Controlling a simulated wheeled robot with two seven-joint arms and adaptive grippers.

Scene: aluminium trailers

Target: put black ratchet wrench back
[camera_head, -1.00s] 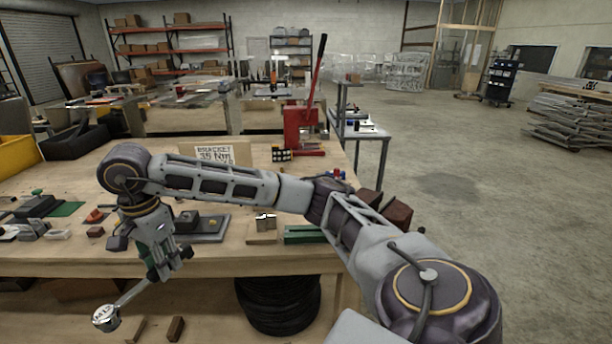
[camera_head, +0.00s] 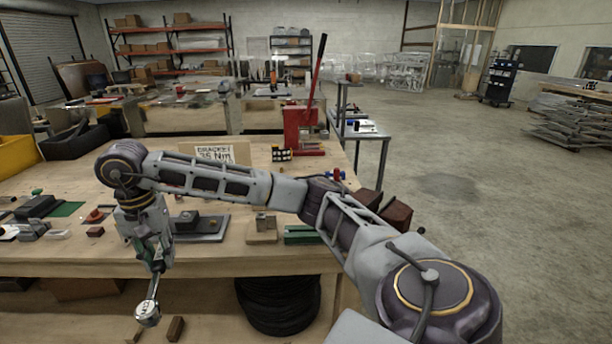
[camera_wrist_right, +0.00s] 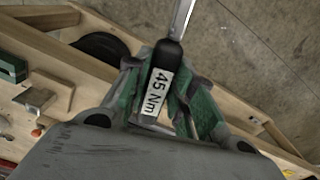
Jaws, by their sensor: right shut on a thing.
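My right gripper (camera_head: 156,264) hangs in front of the near workbench edge and is shut on the black ratchet wrench. The wrench's silver shaft and round head (camera_head: 148,312) point down below the benchtop. In the right wrist view the gripper (camera_wrist_right: 160,90) closes around the wrench's black handle (camera_wrist_right: 169,52), which carries a white label reading "45 Nm". A sign (camera_head: 216,153) reading "BRACKET 35 Nm" stands on the bench behind my right arm, partly covered by it. My left gripper is not in view.
The wooden workbench (camera_head: 75,258) holds a grey plate with a block (camera_head: 200,226), a wooden block (camera_head: 263,230), a green piece (camera_head: 303,235) and a red press (camera_head: 300,128). Black tires (camera_head: 278,305) lie under it. The floor at right is open.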

